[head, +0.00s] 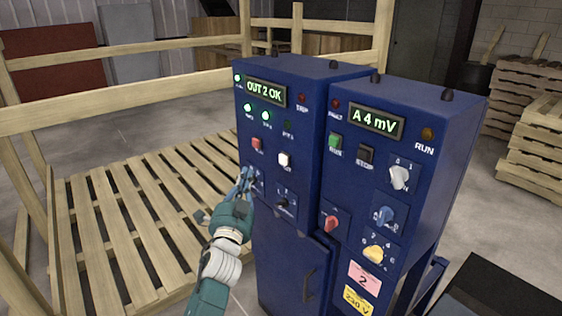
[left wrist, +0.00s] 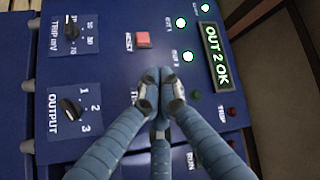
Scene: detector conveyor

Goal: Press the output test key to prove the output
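The white test key (head: 284,159) is on the left blue cabinet (head: 279,235), right of and below the red reset button (head: 257,143). The cabinet's display (head: 265,93) reads "OUT 2 OK", as in the left wrist view (left wrist: 215,57). Two output lamps (head: 249,113) glow green; the third (head: 287,126) is dark. My left gripper (head: 247,174) is in front of the panel, left of the key. In the left wrist view its fingertips (left wrist: 160,78) are together and empty, hiding the key and part of its label. Contact cannot be told. My right gripper is not in view.
The output selector (left wrist: 69,110) and trip knob (left wrist: 71,28) are beside the gripper. The right blue cabinet (head: 450,140) has a display reading "A 4 mV" and several knobs. A wooden fence (head: 120,115) and a slatted pallet (head: 130,220) are at the left.

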